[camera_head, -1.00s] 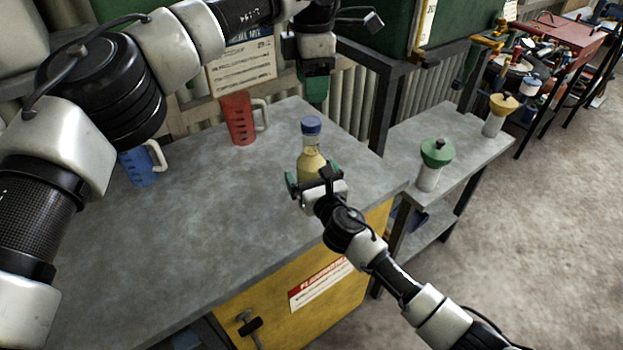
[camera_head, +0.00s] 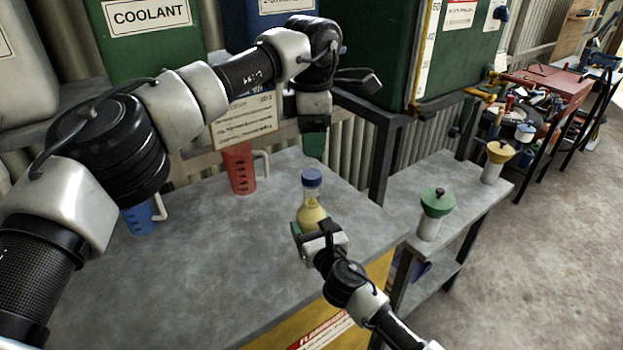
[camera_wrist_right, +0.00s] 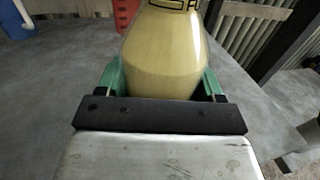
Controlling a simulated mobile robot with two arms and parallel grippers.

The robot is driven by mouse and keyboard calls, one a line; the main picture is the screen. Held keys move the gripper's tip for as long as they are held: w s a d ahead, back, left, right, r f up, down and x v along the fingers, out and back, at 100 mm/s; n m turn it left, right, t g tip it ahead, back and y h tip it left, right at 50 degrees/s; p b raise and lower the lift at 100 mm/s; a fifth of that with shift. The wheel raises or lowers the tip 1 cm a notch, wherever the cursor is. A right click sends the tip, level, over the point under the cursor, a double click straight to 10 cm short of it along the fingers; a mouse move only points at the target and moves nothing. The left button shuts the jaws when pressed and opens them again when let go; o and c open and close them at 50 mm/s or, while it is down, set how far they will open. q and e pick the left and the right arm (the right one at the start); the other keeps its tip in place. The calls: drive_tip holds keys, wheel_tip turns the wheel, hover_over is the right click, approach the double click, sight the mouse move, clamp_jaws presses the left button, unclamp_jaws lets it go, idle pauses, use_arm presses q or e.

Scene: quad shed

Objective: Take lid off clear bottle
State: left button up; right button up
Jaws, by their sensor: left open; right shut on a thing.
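The clear bottle (camera_head: 311,214) with yellowish contents stands upright near the right part of the grey workbench. Its blue lid (camera_head: 312,177) is on top. My right gripper (camera_head: 310,228) is shut around the bottle's body from the front; the right wrist view shows the bottle (camera_wrist_right: 165,55) between the green fingers (camera_wrist_right: 162,82). My left gripper (camera_head: 313,145) points down just above and behind the lid, open and apart from it. Its far finger is hidden in the head view.
A red jug (camera_head: 240,170) and a blue jug (camera_head: 139,218) stand at the bench's back. A lower side bench (camera_head: 455,195) holds a green funnel (camera_head: 437,203) and a yellow funnel (camera_head: 498,153). Green containers stand behind. The bench's front middle is clear.

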sight(311, 174)
use_arm(q)
drive_tip(key=m, duration=0.5)
drive_tip(key=shift+m, duration=0.3)
drive_tip(key=m, duration=0.3)
drive_tip(key=shift+m, duration=0.3)
drive_tip(key=m, duration=0.3)
drive_tip(key=shift+m, duration=0.3)
drive_tip(key=m, duration=0.3)
drive_tip(key=shift+f+m, duration=0.1)
drive_tip(key=shift+m, duration=0.3)
drive_tip(key=shift+f, duration=3.95)
drive_tip(key=shift+c, duration=0.2)
